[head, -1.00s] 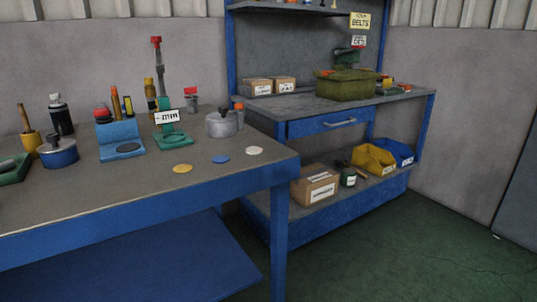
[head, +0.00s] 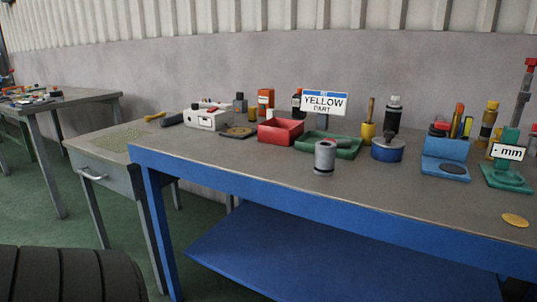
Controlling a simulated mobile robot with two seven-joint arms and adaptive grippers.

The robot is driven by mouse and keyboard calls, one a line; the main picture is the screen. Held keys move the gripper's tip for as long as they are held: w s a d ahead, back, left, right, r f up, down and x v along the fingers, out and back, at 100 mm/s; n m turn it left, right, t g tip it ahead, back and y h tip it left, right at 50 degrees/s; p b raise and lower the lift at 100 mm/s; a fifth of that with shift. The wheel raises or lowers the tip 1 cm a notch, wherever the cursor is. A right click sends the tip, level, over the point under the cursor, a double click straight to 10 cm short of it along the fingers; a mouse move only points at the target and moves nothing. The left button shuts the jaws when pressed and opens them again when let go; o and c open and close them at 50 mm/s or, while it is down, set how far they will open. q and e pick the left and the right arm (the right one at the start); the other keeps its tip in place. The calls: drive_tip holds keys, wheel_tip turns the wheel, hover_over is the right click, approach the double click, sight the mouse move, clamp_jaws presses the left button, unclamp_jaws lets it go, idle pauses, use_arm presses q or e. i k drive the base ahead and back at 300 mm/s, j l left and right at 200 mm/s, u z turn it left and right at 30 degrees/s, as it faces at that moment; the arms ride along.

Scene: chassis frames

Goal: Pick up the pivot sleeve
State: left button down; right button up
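A short grey metal cylinder with a hollow-looking top (head: 324,158), which looks like the pivot sleeve, stands upright near the front edge of the blue-framed workbench (head: 255,178). It stands in front of a green tray (head: 345,150) and to the right of a red bin (head: 280,132). Neither of my grippers shows in the head view.
A blue round pot (head: 388,150), a blue holder (head: 446,160) and a yellow disc (head: 515,220) are to the right. A black ribbed tyre-like object (head: 70,274) fills the bottom left. Green floor shows beside the bench.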

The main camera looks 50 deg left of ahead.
sight(324, 152)
drive_tip(key=u, duration=1.25)
drive_tip(key=i+z, duration=0.3)
